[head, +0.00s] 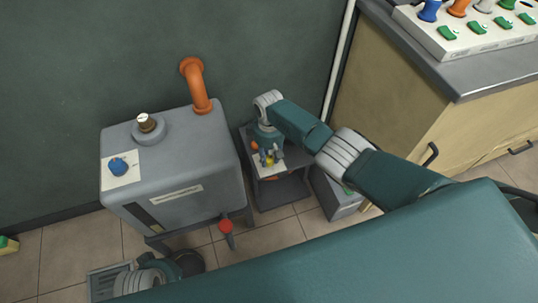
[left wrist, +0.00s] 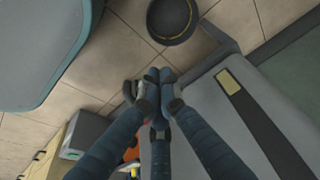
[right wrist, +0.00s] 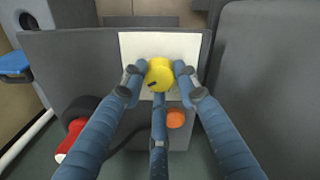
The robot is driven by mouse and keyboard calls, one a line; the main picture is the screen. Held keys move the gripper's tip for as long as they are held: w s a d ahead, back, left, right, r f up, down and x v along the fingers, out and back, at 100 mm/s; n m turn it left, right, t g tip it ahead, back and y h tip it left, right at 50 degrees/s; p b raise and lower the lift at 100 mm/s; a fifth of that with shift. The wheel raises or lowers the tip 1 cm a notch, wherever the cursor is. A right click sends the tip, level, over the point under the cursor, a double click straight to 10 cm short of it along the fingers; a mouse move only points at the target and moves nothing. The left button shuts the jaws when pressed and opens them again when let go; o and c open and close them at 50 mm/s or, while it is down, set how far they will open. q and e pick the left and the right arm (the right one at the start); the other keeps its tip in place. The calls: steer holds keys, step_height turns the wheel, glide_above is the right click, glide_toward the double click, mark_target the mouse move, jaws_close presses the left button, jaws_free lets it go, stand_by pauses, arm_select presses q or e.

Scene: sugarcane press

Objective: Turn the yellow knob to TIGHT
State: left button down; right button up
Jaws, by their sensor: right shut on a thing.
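The yellow knob (right wrist: 159,75) sits on a white plate (right wrist: 135,45) on a small grey machine in the right wrist view. A dark mark shows on the knob's lower left side. No TIGHT label is readable. My right gripper (right wrist: 159,78) is shut on the knob, with fingers at its left, right and lower sides. In the head view, the right gripper (head: 268,157) reaches down over the small machine, and the yellow knob (head: 269,162) shows only in part between its fingers. My left gripper (left wrist: 160,78) has its fingertips together, with nothing visible between them.
A big grey tank (head: 180,155) with an orange pipe (head: 196,84) and a blue knob (head: 118,166) stands left of the small machine. A red knob (head: 225,226) sticks out at its front. An orange knob (right wrist: 175,118) is close below the yellow one. A cabinet (head: 400,110) stands right.

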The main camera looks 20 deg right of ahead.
mark_target(269, 158)
steer(key=m, duration=0.2)
steer(key=shift+m, duration=0.4)
arm_select(q)
steer(key=shift+s+f+p, duration=0.2)
steer(key=shift+f+p, duration=0.05)
steer(key=shift+f, duration=0.65)
steer(key=shift+s+f+p, duration=0.15)
steer(key=shift+f+p, duration=0.05)
steer(key=shift+f, duration=0.65)
arm_select(e)
steer(key=shift+m, duration=1.5)
arm_select(q)
steer(key=shift+s+f, duration=0.15)
steer(key=shift+f, duration=0.05)
arm_select(e)
steer(key=o, duration=1.2)
steer(key=shift+c, duration=0.2)
steer(key=shift+w+r, duration=0.1)
steer(key=shift+r, duration=0.7)
arm_select(q)
steer(key=shift+r, duration=0.1)
arm_select(e)
step_height(269, 158, up, 10)
steer(key=shift+r, duration=0.25)
